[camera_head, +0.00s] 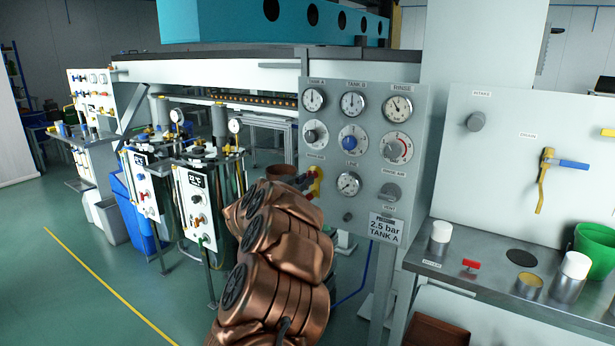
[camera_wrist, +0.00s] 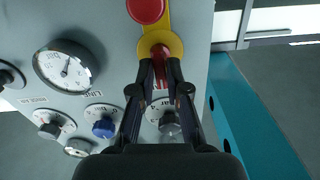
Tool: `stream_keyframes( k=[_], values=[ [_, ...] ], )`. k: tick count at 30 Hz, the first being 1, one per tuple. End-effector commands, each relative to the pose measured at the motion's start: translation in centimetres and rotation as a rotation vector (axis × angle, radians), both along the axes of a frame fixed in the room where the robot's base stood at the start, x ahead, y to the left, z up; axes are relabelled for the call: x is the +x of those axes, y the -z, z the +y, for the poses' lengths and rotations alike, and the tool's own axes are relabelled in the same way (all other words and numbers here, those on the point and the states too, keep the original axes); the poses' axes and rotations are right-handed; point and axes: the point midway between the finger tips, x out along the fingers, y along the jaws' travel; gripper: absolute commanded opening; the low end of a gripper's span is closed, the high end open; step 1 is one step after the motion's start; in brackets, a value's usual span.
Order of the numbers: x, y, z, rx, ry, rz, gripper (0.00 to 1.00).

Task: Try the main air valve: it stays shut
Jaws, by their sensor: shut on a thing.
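The panel (camera_head: 425,120) carries several gauges and knobs. At its lower left edge is the main air valve (camera_head: 316,182), small, red and yellow, partly hidden behind my arm. In the wrist view the valve (camera_wrist: 168,41) shows as a red piece on a yellow round plate, with a round red knob (camera_wrist: 146,9) beside it. My gripper (camera_wrist: 160,63) is shut on the valve's red piece, in front of the yellow plate. In the head view my gripper (camera_head: 304,181) is small and mostly hidden by my copper-coloured arm.
A placard (camera_head: 385,228) on the panel reads 2.5 bar, TANK A. Pump stands (camera_head: 200,205) are left of my arm.

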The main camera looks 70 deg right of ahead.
Motion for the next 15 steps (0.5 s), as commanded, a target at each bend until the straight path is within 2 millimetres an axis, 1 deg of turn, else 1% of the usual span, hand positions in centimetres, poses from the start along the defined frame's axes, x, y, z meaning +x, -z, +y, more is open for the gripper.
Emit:
stream_keyframes(
  k=[1, 15],
  values=[
    [0.00, -0.27, -0.01, 0.000, 0.000, 0.007, 0.00],
    [0.02, -0.10, 0.01, 0.017, 0.000, 0.078, 0.00]
  ],
)
